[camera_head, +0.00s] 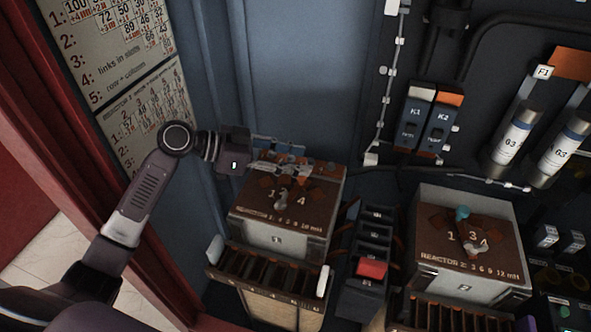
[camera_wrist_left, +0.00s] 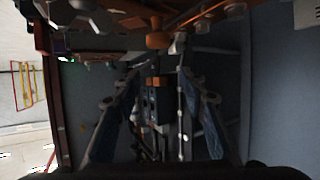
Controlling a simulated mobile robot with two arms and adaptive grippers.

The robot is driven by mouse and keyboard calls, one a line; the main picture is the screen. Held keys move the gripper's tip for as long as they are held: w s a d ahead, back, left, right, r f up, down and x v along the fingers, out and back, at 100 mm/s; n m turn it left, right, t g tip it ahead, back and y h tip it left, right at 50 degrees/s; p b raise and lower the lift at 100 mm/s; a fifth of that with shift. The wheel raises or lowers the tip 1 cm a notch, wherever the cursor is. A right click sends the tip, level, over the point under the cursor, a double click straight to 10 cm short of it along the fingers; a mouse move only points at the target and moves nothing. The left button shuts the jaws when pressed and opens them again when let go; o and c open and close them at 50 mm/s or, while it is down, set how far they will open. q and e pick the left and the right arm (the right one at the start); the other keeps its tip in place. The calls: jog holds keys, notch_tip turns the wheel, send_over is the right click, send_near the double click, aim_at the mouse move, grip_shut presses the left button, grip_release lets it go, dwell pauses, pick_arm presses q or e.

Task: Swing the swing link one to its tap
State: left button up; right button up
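The reactor one block (camera_head: 275,237) stands in the middle of the head view, with a brown top plate marked 1, 2 and 4. A small pale grey link (camera_head: 282,200) stands on that plate among darker diamond-shaped patches; which tap it points at is too small to tell. My left gripper (camera_head: 312,166) reaches in from the left over the back edge of the block, its fingers pointing right. In the left wrist view its two blue fingers (camera_wrist_left: 162,75) stand apart with nothing visibly held between them. My right gripper is in neither view.
The reactor two block (camera_head: 465,245) stands to the right, with a cyan-topped knob (camera_head: 462,213). Between the blocks is a dark terminal row with a red piece (camera_head: 372,268). Relays K1 and K2 (camera_head: 428,120) are on the back wall. A printed chart (camera_head: 125,70) hangs at the left.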

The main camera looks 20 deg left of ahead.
pick_arm(q)
notch_tip(320, 180, up, 6)
jog(key=shift+f, duration=0.15)
